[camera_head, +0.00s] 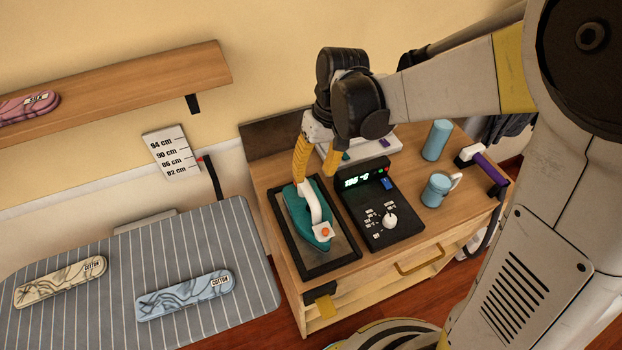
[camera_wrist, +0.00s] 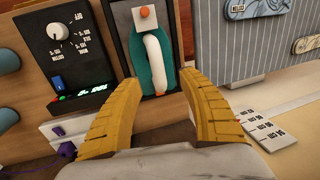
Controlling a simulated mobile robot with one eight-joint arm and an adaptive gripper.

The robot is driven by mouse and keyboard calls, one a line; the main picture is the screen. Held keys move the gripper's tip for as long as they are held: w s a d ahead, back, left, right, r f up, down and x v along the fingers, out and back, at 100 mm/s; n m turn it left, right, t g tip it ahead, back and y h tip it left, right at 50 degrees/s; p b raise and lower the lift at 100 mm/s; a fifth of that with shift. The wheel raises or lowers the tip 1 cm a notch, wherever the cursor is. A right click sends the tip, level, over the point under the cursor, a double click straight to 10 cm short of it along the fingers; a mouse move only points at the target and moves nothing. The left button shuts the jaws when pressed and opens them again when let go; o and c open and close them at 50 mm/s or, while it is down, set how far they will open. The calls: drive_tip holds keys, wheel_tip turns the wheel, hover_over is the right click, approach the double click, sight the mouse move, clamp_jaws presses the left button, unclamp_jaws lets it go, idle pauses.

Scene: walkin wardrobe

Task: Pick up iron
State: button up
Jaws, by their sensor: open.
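The iron (camera_head: 298,217) has a teal body, a white handle and an orange button. It lies on a dark-framed tray (camera_head: 342,253) on the wooden cabinet top. My gripper (camera_head: 315,178) is open above the far end of the iron, its yellow fingers pointing down. In the wrist view the iron (camera_wrist: 142,69) shows just ahead of my gripper (camera_wrist: 153,103), with the white handle (camera_wrist: 154,58) between the directions of the two fingers. The fingers do not grip the handle. Whether a finger touches the iron I cannot tell.
A black control box (camera_head: 382,222) with a dial and green display stands right of the tray. A blue mug (camera_head: 436,190), a blue cylinder (camera_head: 437,140) and a purple-handled tool (camera_head: 488,167) are farther right. The striped ironing board (camera_head: 115,270) bears two labelled pads.

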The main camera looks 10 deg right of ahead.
sight(310, 190)
drive_tip(key=f, duration=0.2)
drive_tip(key=shift+s+a+f+b, duration=0.2)
drive_tip(key=shift+a+f+b, duration=0.1)
drive_tip(key=shift+f, duration=0.1)
drive_tip(key=f, duration=0.2)
drive_tip(key=f+b, duration=0.1)
drive_tip(key=f, duration=0.2)
drive_tip(key=shift+w+a+f+b, duration=0.2)
drive_tip(key=shift+a+f+b, duration=0.15)
drive_tip(key=shift+b, duration=0.05)
drive_tip(key=shift+r, duration=0.1)
drive_tip(key=shift+c, duration=0.4)
clamp_jaws()
